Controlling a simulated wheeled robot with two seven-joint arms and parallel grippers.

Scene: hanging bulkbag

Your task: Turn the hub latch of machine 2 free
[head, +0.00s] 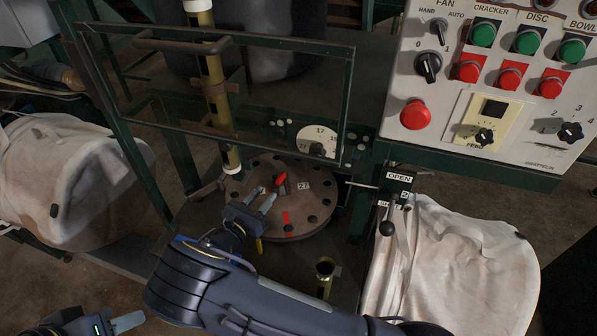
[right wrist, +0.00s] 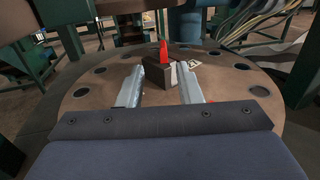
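The hub latch is a red-tipped piece (head: 281,180) on a dark block at the middle of a round brown plate (head: 318,208) with holes around its rim. In the right wrist view the red tip (right wrist: 163,53) stands on the block (right wrist: 172,73). My right gripper (head: 262,196) is over the plate with its fingers apart and empty. In the right wrist view its fingertips (right wrist: 160,83) point at the block from the near side, short of it; contact cannot be told. My left gripper (head: 128,322) is at the bottom left edge, partly cut off, away from the plate.
A framed clear guard (head: 240,90) stands behind the plate, beside an upright brass-coloured tube (head: 215,80). A control panel (head: 500,80) is at upper right. An OPEN/SHUT lever (head: 387,228) stands right of the plate. White bags (head: 75,185) (head: 450,265) hang on both sides.

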